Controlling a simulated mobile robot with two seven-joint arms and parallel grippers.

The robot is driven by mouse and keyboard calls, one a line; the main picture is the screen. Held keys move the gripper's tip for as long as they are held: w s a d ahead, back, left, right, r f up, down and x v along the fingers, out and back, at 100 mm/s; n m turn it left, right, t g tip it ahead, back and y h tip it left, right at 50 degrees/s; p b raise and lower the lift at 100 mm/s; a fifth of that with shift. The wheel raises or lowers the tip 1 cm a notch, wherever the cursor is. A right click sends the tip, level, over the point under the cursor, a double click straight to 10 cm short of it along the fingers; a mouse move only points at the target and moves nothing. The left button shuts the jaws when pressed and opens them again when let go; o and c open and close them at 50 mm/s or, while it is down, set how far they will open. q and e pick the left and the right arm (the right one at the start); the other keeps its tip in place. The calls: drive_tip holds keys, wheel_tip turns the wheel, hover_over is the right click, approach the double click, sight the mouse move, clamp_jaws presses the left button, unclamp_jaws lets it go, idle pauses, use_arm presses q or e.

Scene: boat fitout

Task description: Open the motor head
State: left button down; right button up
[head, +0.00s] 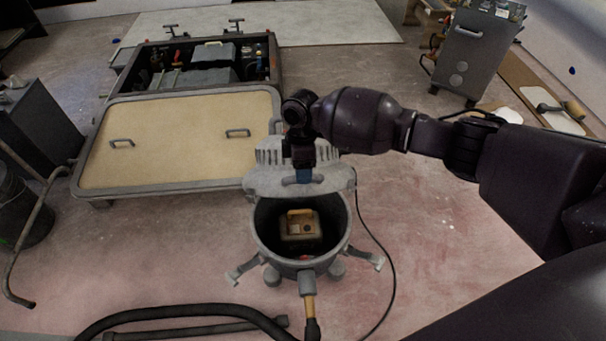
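The grey motor head (262,183) is tilted up at the back of a round grey tank (262,240), so the tank's mouth is uncovered. A small box with a yellow handle (300,228) shows inside the tank. My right gripper (303,175) comes down over the handle on the motor head. A blue finger part covers the middle of the handle's bar, and the gripper looks shut on it. The far finger is hidden. My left gripper is not in view.
A dark hose (180,314) lies in front of the tank, and a thin black cable (390,265) runs at its right. A tan hatch panel (180,135) with handles lies at the left. A grey cabinet (474,50) stands at the back right. Floor between is clear.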

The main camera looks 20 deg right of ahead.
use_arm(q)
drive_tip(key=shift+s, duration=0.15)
use_arm(e)
drive_tip(key=shift+s+f, duration=0.15)
drive_tip(key=shift+s, duration=0.1)
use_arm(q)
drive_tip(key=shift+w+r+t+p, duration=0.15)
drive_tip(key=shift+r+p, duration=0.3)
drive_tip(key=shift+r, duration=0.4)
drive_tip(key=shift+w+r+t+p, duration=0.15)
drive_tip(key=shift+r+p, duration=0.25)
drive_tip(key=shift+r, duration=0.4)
use_arm(e)
drive_tip(key=w+d+r, duration=0.1)
drive_tip(key=w+r, duration=0.5)
drive_tip(key=r, duration=0.4)
drive_tip(key=shift+d+r, duration=0.3)
drive_tip(key=shift+r, duration=0.1)
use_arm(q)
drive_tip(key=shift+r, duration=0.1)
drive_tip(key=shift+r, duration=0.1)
use_arm(e)
drive_tip(key=shift+s, duration=0.1)
